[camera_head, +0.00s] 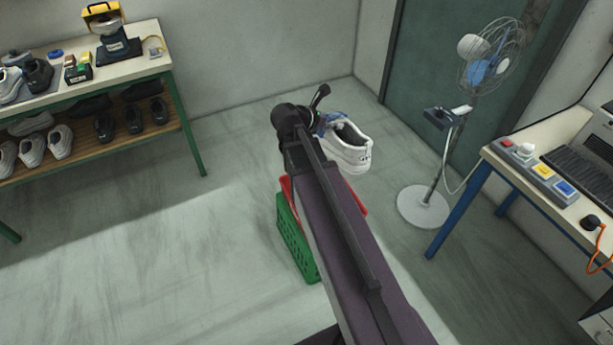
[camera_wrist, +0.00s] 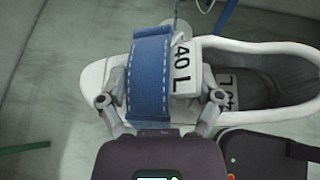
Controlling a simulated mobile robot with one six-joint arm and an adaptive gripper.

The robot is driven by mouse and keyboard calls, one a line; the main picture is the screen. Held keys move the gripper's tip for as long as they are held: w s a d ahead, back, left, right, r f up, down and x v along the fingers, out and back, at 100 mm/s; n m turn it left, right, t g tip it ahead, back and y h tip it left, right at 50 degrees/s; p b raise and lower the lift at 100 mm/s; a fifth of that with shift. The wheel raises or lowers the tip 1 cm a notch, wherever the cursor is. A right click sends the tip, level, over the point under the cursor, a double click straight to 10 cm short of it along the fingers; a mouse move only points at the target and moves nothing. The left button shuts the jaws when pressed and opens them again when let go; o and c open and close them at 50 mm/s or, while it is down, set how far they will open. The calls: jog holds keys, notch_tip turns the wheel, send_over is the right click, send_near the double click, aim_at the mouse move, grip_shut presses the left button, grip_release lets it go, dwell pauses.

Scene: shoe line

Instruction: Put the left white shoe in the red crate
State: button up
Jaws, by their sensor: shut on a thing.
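A white shoe (camera_head: 348,149) with a dark inside hangs in the air at the end of my arm in the head view. In the wrist view the white shoe (camera_wrist: 262,58) has a blue strap (camera_wrist: 151,75) across it and a tag reading "40 L". My gripper (camera_wrist: 160,102) is shut on the shoe, one finger on each side around the strap. The red crate (camera_head: 287,188) shows only in part, at both sides of my arm, which hides most of it. The shoe is above and beyond it in the picture.
A green crate (camera_head: 296,240) stands by the red one, partly behind my arm. A fan (camera_head: 424,207) stands to the right, beside a table (camera_head: 490,152) with a keyboard-like device. A shoe rack (camera_head: 150,68) is at the left. The floor at left is clear.

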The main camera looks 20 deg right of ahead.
jog(key=shift+d, duration=0.2)
dwell(0.3)
jog(key=shift+m+g, duration=0.4)
jog(key=shift+m, duration=0.3)
jog(key=w+f+b, duration=0.5)
jog(key=f+b, duration=1)
jog(key=w+f+b, duration=0.6)
jog(key=f+b, duration=0.8)
jog(key=w+a+f+b, duration=0.1)
jog(key=w+f+b, duration=0.5)
jog(key=f+b, duration=0.9)
jog(key=shift+a+f+b, duration=0.1)
jog(key=shift+f+b, duration=0.2)
jog(key=shift+f, duration=0.15)
notch_tip(320, 180, down, 14)
jog(key=b, duration=1.4)
jog(key=shift+s, duration=0.1)
jog(key=o, duration=1.1)
jog(key=shift+r, duration=0.3)
